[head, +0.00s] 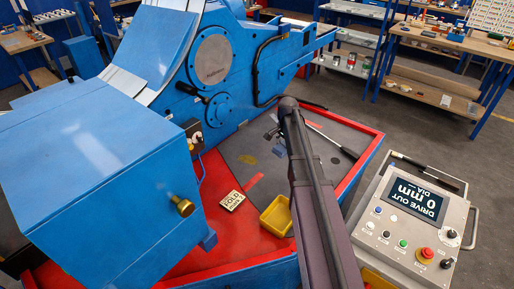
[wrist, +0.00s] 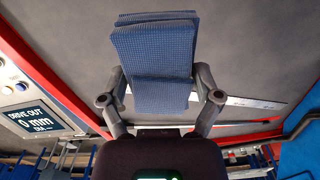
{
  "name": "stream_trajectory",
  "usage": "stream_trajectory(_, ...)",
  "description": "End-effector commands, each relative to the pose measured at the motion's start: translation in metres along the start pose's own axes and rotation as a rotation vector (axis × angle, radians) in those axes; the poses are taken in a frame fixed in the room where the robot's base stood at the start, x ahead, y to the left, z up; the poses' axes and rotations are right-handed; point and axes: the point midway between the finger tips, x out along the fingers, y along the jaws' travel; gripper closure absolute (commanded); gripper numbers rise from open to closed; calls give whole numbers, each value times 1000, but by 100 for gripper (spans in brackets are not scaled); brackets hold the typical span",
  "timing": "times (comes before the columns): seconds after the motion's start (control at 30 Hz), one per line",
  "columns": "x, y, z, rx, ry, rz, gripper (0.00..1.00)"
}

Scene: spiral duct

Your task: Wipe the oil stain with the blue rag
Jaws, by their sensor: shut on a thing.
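My gripper (wrist: 160,88) is shut on the blue rag (wrist: 153,48), a folded, textured cloth pinched between its two fingers in the wrist view. The rag also shows in the head view (head: 278,151), small and partly beside my dark arm. The oil stain (head: 247,160) is a small yellowish-brown patch on the grey mat (head: 245,183), to the left of the rag in the head view. The rag is apart from the stain. I cannot tell whether it touches the mat. The stain is not visible in the wrist view.
A long-handled tool (head: 332,142) lies to the right. The blue machine (head: 215,60) rises behind. A control panel (head: 410,215) stands right, beyond the red rim (head: 366,160).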

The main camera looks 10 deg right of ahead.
Motion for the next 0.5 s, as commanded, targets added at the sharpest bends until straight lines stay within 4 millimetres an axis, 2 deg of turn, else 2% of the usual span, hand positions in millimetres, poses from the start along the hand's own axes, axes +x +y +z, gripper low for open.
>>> stream_trajectory(0.17,6,-21,16,-56,0,0,56)
stream_trajectory(0.5,18,-74,68,-216,0,0,56)
